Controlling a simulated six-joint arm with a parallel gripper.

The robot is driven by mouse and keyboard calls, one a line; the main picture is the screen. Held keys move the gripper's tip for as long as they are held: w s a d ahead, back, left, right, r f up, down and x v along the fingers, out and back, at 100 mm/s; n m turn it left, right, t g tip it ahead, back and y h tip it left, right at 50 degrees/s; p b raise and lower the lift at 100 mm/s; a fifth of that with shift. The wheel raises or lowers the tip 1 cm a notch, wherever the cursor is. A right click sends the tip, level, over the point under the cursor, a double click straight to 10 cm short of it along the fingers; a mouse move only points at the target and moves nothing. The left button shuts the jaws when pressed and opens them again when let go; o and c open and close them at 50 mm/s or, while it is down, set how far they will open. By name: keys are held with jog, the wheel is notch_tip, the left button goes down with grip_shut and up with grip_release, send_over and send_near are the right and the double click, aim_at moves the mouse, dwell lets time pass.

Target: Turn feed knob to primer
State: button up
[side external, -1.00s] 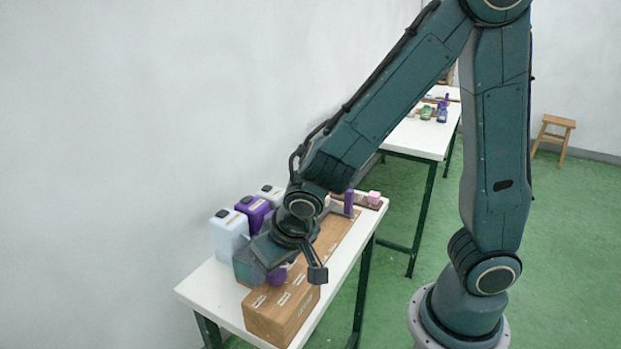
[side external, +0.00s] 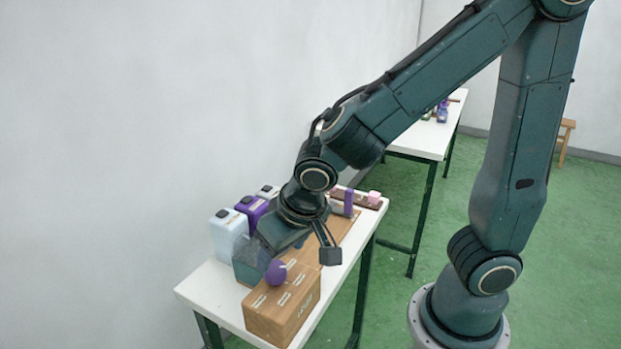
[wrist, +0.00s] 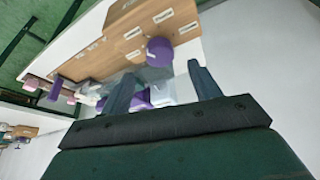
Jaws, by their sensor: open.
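The feed knob (side external: 276,272) is a round purple knob on the wooden box (side external: 284,314) at the near end of the white table. It also shows in the wrist view (wrist: 159,52), just beyond my fingertips and roughly centred between them. Small pale labels lie on the box around the knob; their words are too small to read surely. My gripper (wrist: 158,73) is open and empty, its two fingers apart and clear of the knob. In the side view my gripper (side external: 262,250) is up and left of the knob, its fingertips hard to make out.
A white jug (side external: 228,228), a purple jug (side external: 253,208) and another pale jug stand along the wall. A purple upright piece (side external: 349,202) and a pink block (side external: 374,197) are at the table's far end. A second white table (side external: 425,138) stands behind.

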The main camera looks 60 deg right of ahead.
jog(key=v, duration=0.8)
jog(key=shift+r, duration=0.15)
jog(key=s+d+r+n+t+y, duration=0.1)
jog(key=s+d+r+n, duration=0.2)
jog(key=s+d, duration=0.6)
jog(key=shift+d+r, duration=0.45)
jog(key=shift+d, duration=0.05)
dwell(1.2)
